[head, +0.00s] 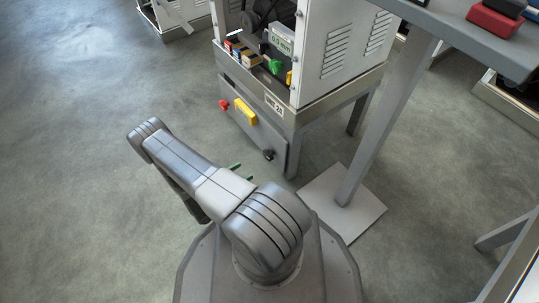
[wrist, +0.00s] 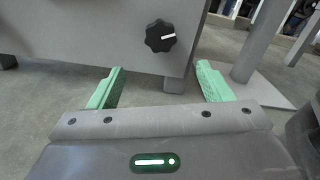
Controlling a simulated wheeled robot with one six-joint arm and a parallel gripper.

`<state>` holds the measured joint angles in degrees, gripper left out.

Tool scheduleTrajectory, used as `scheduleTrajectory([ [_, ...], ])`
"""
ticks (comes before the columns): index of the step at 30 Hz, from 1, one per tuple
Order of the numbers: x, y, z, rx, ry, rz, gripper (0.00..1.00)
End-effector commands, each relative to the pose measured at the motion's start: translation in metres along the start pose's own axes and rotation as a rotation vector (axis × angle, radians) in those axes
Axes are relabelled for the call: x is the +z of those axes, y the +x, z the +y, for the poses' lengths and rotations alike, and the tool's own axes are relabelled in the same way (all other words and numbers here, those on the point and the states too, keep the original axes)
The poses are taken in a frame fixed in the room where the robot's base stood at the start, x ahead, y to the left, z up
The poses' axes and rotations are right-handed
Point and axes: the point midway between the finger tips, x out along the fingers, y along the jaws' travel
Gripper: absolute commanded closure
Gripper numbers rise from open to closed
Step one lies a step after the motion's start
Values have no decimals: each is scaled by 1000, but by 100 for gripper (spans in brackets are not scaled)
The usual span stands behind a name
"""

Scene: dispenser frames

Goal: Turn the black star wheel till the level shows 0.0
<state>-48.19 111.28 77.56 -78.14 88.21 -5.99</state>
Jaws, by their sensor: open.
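The black star wheel (wrist: 160,36) sits on the grey lower front panel of the dispenser frame, with a white mark pointing to the right. In the head view the wheel (head: 268,154) is small, near the panel's lower right corner. My gripper (wrist: 160,85) is open and empty, its two green fingers apart. The wheel shows beyond the fingertips, between them in the picture and not touched. In the head view only parts of the green fingers (head: 241,172) show past my arm. A small greenish display (head: 281,40) is on the upper machine; its digits are too small to read surely.
The panel also carries a red button (head: 224,104) and a yellow part (head: 245,112). A table leg (head: 385,120) on a pale floor plate (head: 365,215) stands right of the dispenser. Open floor (head: 80,120) lies to the left.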

Motion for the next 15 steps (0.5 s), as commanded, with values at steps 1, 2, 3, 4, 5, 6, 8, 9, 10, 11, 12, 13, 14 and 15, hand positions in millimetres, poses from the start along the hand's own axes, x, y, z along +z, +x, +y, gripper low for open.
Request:
scheduleTrajectory([
  [1, 0, 3, 0, -2, 0, 0, 27],
  [2, 0, 6, 0, -3, 0, 0, 27],
  [3, -1, 10, 0, -4, 0, 1, 27],
  [4, -1, 13, 0, -5, 0, 1, 27],
  [5, -1, 16, 0, -6, 0, 1, 27],
  [6, -1, 22, -1, -6, 0, 1, 27],
  [8, -1, 30, -1, -6, 1, 2, 27],
  [9, -1, 36, -1, -8, 1, 2, 27],
  [10, -1, 40, 0, -7, 1, 2, 27],
  [11, -1, 44, -1, -8, 0, 2, 27],
  [12, -2, 50, -1, -7, 0, 2, 27],
  [13, -2, 54, -1, -8, 0, 3, 27],
  [14, -2, 58, -1, -7, 0, 3, 27],
  [15, -2, 63, -1, -8, 0, 3, 27],
])
